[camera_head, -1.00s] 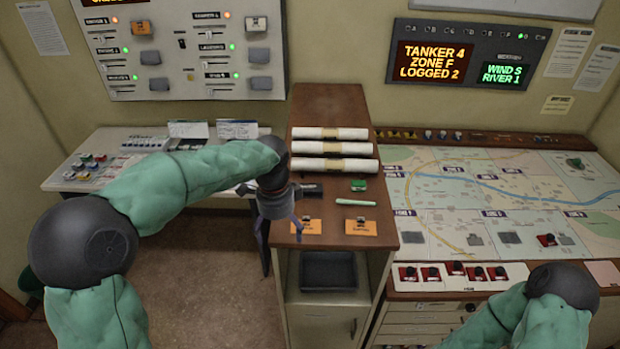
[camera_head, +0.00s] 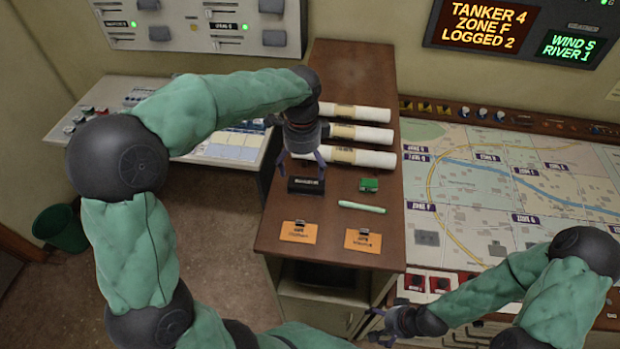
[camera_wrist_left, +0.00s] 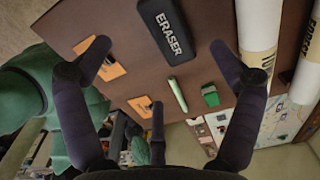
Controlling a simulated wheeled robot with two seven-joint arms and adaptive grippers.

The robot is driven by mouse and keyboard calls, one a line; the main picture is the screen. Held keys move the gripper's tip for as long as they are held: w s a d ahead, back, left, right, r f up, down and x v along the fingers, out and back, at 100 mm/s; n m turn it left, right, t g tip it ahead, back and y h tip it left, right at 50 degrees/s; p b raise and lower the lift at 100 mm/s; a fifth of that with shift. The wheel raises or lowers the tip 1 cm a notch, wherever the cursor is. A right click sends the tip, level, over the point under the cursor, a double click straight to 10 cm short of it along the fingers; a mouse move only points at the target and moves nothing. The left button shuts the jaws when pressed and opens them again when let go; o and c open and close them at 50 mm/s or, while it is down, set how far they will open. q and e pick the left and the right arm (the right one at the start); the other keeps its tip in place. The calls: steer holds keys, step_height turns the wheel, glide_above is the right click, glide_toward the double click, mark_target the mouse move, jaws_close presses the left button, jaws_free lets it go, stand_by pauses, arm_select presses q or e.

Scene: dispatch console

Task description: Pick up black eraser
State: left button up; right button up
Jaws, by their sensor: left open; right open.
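The black eraser (camera_head: 306,186) lies on the brown wooden cabinet top (camera_head: 325,225), below the paper rolls. In the left wrist view the eraser (camera_wrist_left: 166,32) shows its white lettering at the top centre, beyond the fingertips. My left gripper (camera_head: 303,160) is open and empty, above the cabinet top just behind the eraser in the head view. Its spread fingers (camera_wrist_left: 160,75) show in the left wrist view with nothing between them. My right gripper (camera_head: 385,328) is open and empty in front of the cabinet and map desk.
Several white paper rolls (camera_head: 358,135) lie behind the eraser. A green sharpener-like block (camera_head: 369,185), a pale green stick (camera_head: 361,207) and two orange tags (camera_head: 299,232) with black clips lie nearby. The map desk (camera_head: 470,195) stands to the right.

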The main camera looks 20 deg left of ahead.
mark_target(306, 185)
arm_select(q)
step_height(306, 185, down, 4)
steer(key=shift+w, duration=0.15)
steer(key=shift+w+d+f, duration=0.1)
steer(key=shift+d+f, duration=0.05)
steer(key=shift+f, duration=1.15)
steer(key=shift+d+f, duration=0.15)
steer(key=shift+f, duration=1.15)
steer(key=c, duration=1.3)
